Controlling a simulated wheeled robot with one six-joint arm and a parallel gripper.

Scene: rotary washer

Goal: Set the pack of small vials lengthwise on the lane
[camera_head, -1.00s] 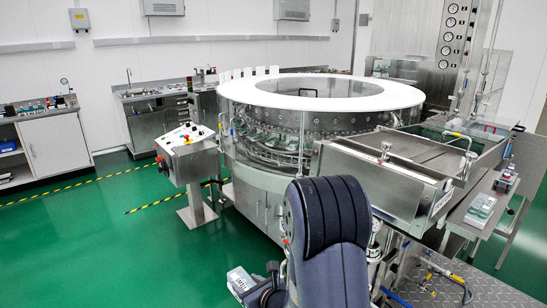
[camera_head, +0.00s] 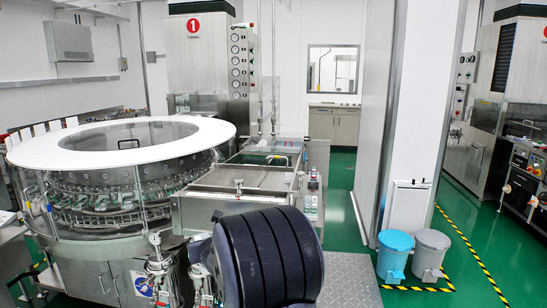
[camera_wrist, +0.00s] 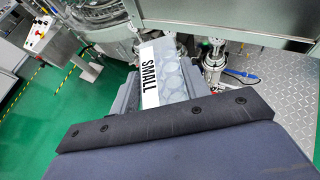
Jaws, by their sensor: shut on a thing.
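The pack of small vials (camera_wrist: 172,80) is a pale, see-through pack with round shapes inside and a white strip reading SMALL. My gripper (camera_wrist: 164,78) is shut on it, with a grey jaw along each side, in the wrist view. The pack points away from my wrist, above the floor in front of the washer. In the head view my dark arm link hides the gripper and the pack. A long steel infeed section (camera_head: 245,180) lies right of the rotary washer; I cannot tell whether it is the lane.
The round washer (camera_head: 120,175) with a white ring top stands at left. A control box (camera_wrist: 40,35) on a post is at the wrist view's left. Blue (camera_head: 394,255) and grey (camera_head: 430,253) bins stand at right beside a white column. Green floor is open between infeed and column.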

